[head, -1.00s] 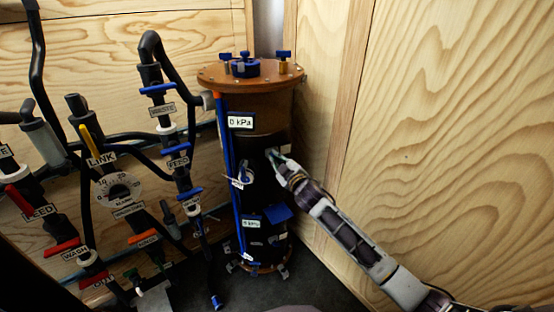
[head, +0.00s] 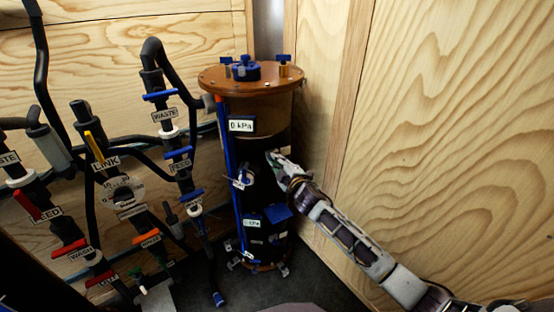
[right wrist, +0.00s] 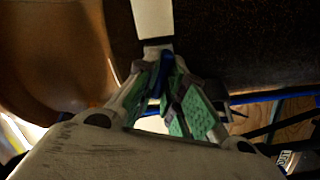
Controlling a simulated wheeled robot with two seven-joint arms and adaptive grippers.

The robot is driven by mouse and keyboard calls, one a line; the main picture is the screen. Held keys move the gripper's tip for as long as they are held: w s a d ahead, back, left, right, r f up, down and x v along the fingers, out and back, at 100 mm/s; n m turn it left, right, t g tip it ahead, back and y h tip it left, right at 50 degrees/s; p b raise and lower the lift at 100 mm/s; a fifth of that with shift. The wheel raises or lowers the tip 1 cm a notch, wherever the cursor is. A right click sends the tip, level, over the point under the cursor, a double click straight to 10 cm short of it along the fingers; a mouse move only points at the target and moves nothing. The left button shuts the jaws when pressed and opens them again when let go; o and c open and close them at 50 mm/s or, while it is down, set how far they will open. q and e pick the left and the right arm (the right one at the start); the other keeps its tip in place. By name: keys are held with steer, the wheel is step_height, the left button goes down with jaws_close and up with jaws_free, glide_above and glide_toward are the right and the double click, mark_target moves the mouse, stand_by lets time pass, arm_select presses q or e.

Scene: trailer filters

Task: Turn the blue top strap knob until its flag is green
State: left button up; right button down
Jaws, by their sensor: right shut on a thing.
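A tall dark cylinder (head: 262,190) with a round brown top plate (head: 225,80) stands in the corner. My right gripper (head: 274,158) is at the cylinder's right side, at about mid height. In the right wrist view its green-padded fingers (right wrist: 168,80) are shut on a small blue part, which I take to be the blue top strap knob (right wrist: 157,76). The fingers hide most of the knob, and the head view does not show it clearly. I cannot make out its flag or the flag's colour. My left gripper is out of view.
Black pipes with blue-handled valves (head: 160,95) and a round gauge (head: 122,190) fill the left. A 0 kPa display (head: 241,125) and a blue upright tube (head: 231,165) are on the cylinder. A wooden wall (head: 450,130) closes the right side.

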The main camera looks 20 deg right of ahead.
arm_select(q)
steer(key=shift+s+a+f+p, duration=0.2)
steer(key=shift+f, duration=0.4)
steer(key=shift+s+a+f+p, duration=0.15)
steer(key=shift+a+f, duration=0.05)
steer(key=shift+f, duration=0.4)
arm_select(e)
steer(key=shift+f+n, duration=0.1)
steer(key=shift+n, duration=0.7)
steer(key=c, duration=1.5)
jaws_free()
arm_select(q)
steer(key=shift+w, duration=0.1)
arm_select(e)
steer(key=shift+s, duration=0.2)
steer(key=shift+s+d, duration=0.35)
steer(key=shift+s, duration=1.55)
steer(key=shift+s+d, duration=0.3)
steer(key=shift+s, duration=1.65)
steer(key=shift+s+d, duration=0.35)
steer(key=shift+s, duration=1.55)
